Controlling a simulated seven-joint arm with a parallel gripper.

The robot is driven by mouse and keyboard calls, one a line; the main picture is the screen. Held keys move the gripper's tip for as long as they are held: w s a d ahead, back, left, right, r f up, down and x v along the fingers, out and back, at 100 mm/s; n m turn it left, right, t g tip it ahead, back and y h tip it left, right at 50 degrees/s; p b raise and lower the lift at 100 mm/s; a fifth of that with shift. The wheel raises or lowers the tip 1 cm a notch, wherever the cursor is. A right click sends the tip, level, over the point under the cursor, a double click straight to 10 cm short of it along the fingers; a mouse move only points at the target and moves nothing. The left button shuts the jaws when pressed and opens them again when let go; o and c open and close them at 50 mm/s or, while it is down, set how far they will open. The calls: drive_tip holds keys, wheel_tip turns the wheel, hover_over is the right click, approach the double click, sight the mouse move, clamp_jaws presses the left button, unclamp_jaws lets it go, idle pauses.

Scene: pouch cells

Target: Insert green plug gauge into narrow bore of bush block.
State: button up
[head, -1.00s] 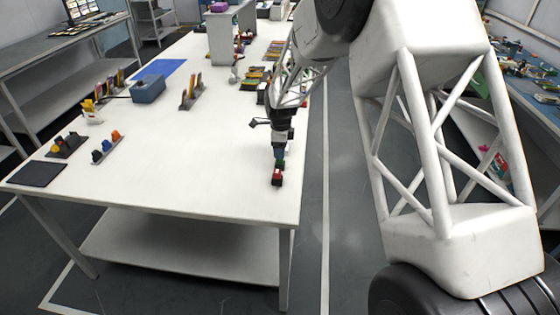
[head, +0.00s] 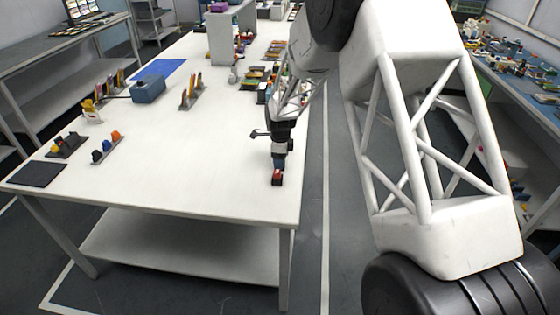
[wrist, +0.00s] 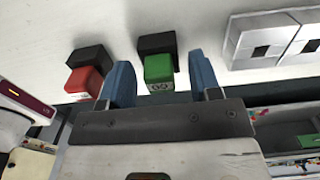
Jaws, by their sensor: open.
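The green plug gauge (wrist: 158,68) shows in the wrist view, its lettered end toward the camera and a black part behind it. My gripper (wrist: 161,70) is open, with one blue finger on each side of the green gauge and a visible gap on the right. In the head view my gripper (head: 279,155) points down near the table's right front corner and hides the green gauge. A pale block with square dark openings (wrist: 232,50) lies to the right in the wrist view and looks like the bush block. I cannot tell which bore is narrower.
A red plug gauge with a black part (wrist: 85,80) stands just left of my left finger; its red top (head: 277,174) also shows in the head view.

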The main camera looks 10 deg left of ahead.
drive_tip(key=shift+c, duration=0.4)
drive_tip(key=c, duration=0.9)
drive_tip(key=shift+r, duration=0.1)
drive_tip(key=shift+r, duration=0.8)
wheel_tip(320, 180, up, 2)
drive_tip(key=s+d, duration=0.1)
drive_tip(key=s, duration=0.4)
drive_tip(key=s+d, duration=0.2)
drive_tip(key=s, duration=0.3)
drive_tip(key=s+d+r, duration=0.1)
drive_tip(key=s+d, duration=0.1)
drive_tip(key=s, duration=0.3)
drive_tip(key=shift+d+r, duration=0.1)
drive_tip(key=shift+d, duration=0.1)
drive_tip(key=shift+w, duration=0.1)
